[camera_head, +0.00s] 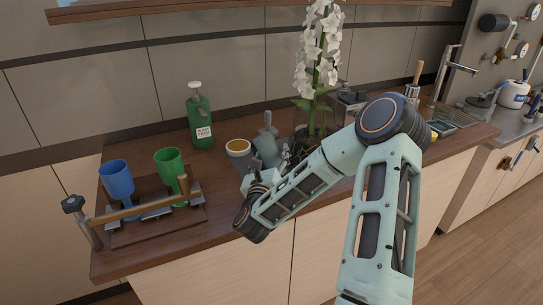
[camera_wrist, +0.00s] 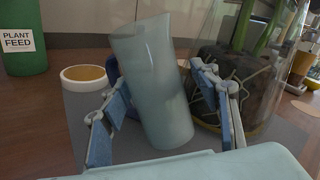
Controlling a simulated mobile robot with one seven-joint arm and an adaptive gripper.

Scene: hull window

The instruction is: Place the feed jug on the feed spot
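A pale grey-blue jug (camera_head: 266,146) stands on the counter between an ochre-topped pot and the orchid. In the wrist view the jug (camera_wrist: 158,90) is between my fingers and leans left in the picture; I cannot tell whether it is really tilted. My gripper (camera_wrist: 165,112) is open, one finger on each side of it, with a visible gap at least on the right. In the head view my gripper (camera_head: 268,172) is low beside the jug, partly hidden by my wrist. A green pump bottle (camera_head: 200,122) labelled PLANT FEED stands behind left. No marked feed spot is clearly identifiable.
The ochre-topped pot (camera_head: 238,152) stands close left of the jug, and the orchid (camera_head: 318,60) in a glass pot close right. A wooden rack (camera_head: 150,222) with a blue cup (camera_head: 117,180) and a green cup (camera_head: 170,172) is at left.

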